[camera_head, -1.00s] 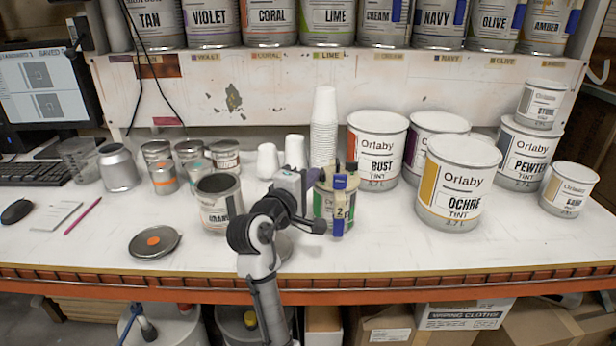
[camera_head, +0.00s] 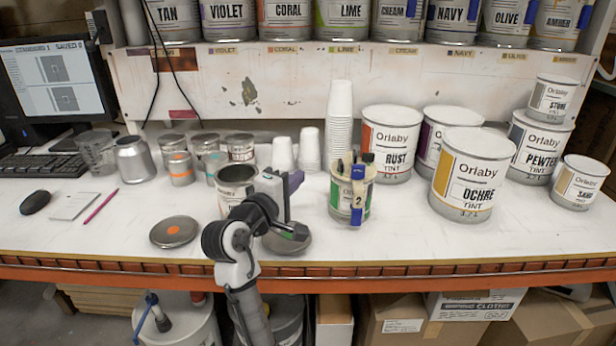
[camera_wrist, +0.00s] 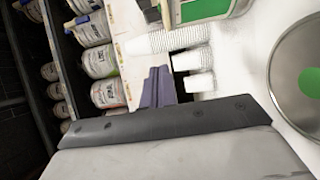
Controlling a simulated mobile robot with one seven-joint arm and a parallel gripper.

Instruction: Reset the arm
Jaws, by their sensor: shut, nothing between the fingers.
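My gripper (camera_head: 294,181) is above the bench, just right of an open grey tin (camera_head: 233,193) and left of the green-labelled can marked 2 (camera_head: 351,195), apart from the can. In the wrist view its purple-grey fingers (camera_wrist: 158,86) are together with nothing between them. My arm rises from the bench's front edge and bends at the elbow, partly hiding the grey tin and a lid with a green spot lying behind it (camera_wrist: 308,82).
Rust (camera_head: 388,145) and ochre (camera_head: 470,175) tint cans stand at the right. A stack of white cups (camera_head: 340,125) is behind the numbered can. A round lid with an orange spot (camera_head: 174,232) lies at the left. The front middle-right of the bench (camera_head: 400,240) is clear.

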